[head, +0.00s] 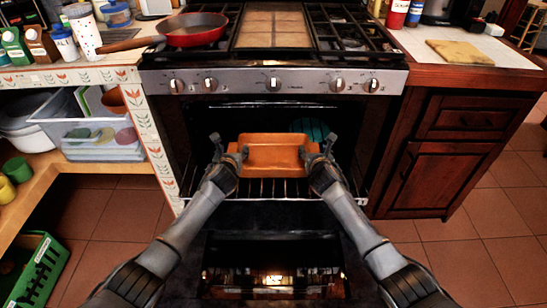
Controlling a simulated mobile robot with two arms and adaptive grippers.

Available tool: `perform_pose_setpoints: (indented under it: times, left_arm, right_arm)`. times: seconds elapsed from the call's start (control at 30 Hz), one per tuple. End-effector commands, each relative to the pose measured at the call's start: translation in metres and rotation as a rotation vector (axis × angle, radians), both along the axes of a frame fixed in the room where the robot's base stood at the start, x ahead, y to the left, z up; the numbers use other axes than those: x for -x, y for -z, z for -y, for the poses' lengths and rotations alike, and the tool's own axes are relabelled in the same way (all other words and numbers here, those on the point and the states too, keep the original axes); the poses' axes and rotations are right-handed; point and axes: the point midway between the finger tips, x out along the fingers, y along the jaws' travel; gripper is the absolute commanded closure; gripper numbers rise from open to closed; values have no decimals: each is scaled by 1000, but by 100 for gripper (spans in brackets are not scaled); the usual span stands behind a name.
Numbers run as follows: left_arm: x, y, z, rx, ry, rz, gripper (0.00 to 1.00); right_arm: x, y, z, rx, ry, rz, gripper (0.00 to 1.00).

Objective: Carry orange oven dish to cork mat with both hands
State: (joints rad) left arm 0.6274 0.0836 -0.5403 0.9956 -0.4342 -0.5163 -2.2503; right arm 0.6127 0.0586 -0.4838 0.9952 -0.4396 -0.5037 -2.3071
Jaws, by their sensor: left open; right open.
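The orange oven dish (272,158) sits on the wire rack inside the open oven, its long side facing me. My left gripper (230,150) is open at the dish's left end. My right gripper (317,152) is open at its right end. Both fingertips are close to the end handles; I cannot tell whether they touch. The tan cork mat (460,52) lies flat on the right counter, beside the stove, with nothing on it.
The oven door (275,240) is folded down in front of me. A teal round item (310,128) is deeper in the oven. A red pan (193,30) stands on the stove's left burner. The dark wood cabinet (450,150) borders the oven on the right.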

Motion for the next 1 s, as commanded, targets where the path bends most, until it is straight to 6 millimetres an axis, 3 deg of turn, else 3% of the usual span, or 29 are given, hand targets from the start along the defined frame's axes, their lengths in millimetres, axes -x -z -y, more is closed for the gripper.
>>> perform_pose_setpoints:
  times: [0.07, 0.37, 0.67, 1.0]
  left_arm:
    - [0, 0, 0, 0, 0, 0, 40]
    - [0, 0, 0, 0, 0, -1, 99]
    - [1, 0, 0, -2, 1, -1, 100]
    - [0, -13, 0, -3, 2, 4, 100]
  right_arm:
    - [0, 0, 0, 0, 0, 0, 40]
    - [0, 0, 0, 0, 0, 0, 99]
    - [0, 0, 0, 1, 0, 0, 100]
    - [-1, -14, -1, 2, -2, 5, 100]
